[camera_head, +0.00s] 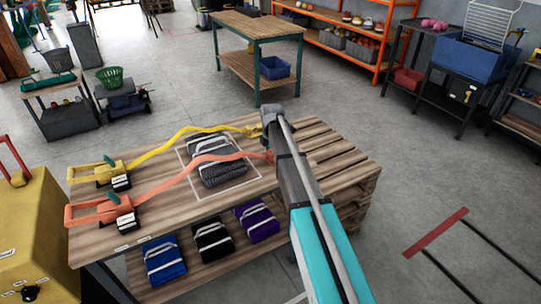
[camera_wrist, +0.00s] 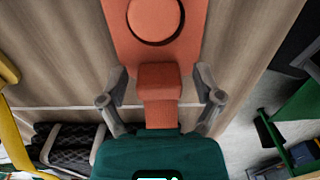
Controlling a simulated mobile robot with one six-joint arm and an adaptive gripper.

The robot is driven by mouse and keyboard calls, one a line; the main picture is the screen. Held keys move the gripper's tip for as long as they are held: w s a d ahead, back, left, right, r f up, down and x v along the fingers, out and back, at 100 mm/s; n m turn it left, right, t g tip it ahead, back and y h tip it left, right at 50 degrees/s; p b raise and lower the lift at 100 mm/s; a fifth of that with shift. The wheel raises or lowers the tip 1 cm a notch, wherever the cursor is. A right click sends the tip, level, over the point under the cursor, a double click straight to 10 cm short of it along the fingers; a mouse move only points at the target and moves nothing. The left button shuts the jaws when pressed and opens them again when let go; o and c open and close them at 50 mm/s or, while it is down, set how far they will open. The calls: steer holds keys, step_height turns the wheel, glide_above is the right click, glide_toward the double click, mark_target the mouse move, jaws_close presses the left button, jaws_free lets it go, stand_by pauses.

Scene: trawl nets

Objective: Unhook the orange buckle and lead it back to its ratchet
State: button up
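The orange strap (camera_head: 190,172) runs from its orange ratchet (camera_head: 116,217) at the left of the wooden bench, over a dark net bundle, to the orange buckle at the bench's far right edge (camera_head: 269,156). The buckle's block (camera_wrist: 160,80) shows in the wrist view below an orange plate with a round opening (camera_wrist: 155,18). My gripper (camera_wrist: 161,98) has one finger on each side of this block, with gaps visible. A dark green block (camera_wrist: 160,155) lies in front. My arm hides the gripper in the head view. Whether the buckle is hooked cannot be seen.
A yellow strap (camera_head: 165,148) runs behind the orange one from a yellow ratchet (camera_head: 95,172). The net bundle (camera_head: 218,165) lies between. Folded bundles (camera_head: 212,238) fill the lower shelf. A yellow cabinet (camera_head: 35,240) stands left. Open floor (camera_head: 430,180) lies to the right.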

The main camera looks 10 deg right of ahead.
jaws_close()
steer(key=shift+w+d, duration=0.2)
steer(key=shift+d, duration=0.2)
stand_by(0.4)
steer(key=shift+r+p, duration=0.75)
stand_by(0.7)
steer(key=shift+r+p, duration=2.35)
steer(key=shift+p, duration=0.05)
steer(key=shift+r, duration=0.1)
step_height(320, 180, up, 8)
steer(key=p, duration=0.8)
steer(key=shift+r, duration=0.15)
steer(key=shift+a, duration=0.15)
